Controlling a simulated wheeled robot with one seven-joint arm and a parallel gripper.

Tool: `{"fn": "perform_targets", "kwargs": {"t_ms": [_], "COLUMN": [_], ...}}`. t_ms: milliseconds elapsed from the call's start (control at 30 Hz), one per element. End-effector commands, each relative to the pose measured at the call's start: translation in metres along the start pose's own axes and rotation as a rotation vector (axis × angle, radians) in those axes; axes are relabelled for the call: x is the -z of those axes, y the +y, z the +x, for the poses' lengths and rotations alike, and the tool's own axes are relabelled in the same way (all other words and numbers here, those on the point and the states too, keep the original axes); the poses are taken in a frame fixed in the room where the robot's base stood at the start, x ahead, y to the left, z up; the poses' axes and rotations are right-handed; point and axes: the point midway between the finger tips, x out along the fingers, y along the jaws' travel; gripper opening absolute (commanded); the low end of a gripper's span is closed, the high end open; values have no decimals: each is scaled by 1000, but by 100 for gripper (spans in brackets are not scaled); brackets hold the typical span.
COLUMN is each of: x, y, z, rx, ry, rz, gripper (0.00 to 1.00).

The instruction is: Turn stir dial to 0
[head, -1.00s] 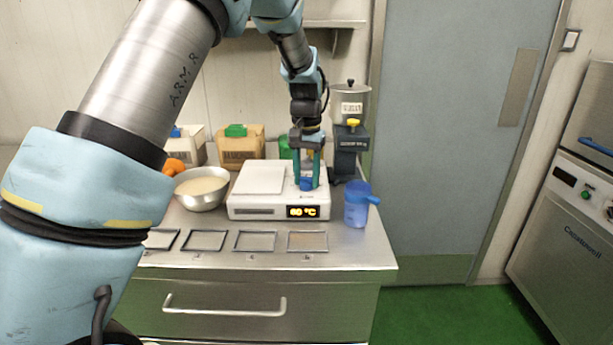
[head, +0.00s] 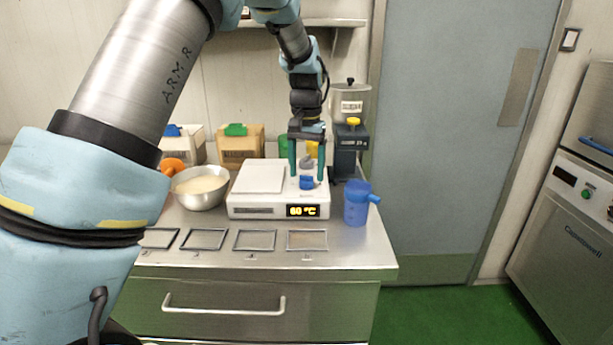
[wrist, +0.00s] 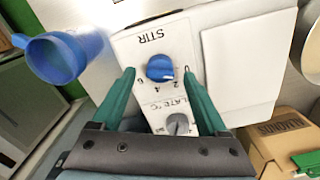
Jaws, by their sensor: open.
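The blue stir dial (head: 306,183) sits on the front right of the white hotplate stirrer (head: 250,208). In the wrist view the dial (wrist: 160,67) is below the word STIR, with the numbers 0, 2, 4 and 6 around it. Its white mark points to the lower right, near 2 or 0; I cannot tell which exactly. My gripper (head: 306,178) points down above the dial and is open. In the wrist view its two green fingers (wrist: 159,73) are on either side of the dial, with a visible gap on each side.
A grey plate-temperature dial (wrist: 178,124) is close to the fingers. The display (head: 302,212) reads 60 °C. A blue jug (head: 356,204) stands right of the stirrer, a metal bowl (head: 201,190) left. Several flat frames (head: 254,240) lie along the counter front.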

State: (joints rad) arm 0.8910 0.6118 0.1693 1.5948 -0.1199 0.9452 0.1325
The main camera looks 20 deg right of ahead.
Motion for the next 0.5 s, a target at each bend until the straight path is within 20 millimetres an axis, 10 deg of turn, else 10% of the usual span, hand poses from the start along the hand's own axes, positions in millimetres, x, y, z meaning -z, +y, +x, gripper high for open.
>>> {"fn": "perform_targets", "kwargs": {"t_ms": [500], "x": [0], "y": [0], "z": [-85], "rx": [1], "ry": [2], "rz": [-1], "gripper": [77]}}
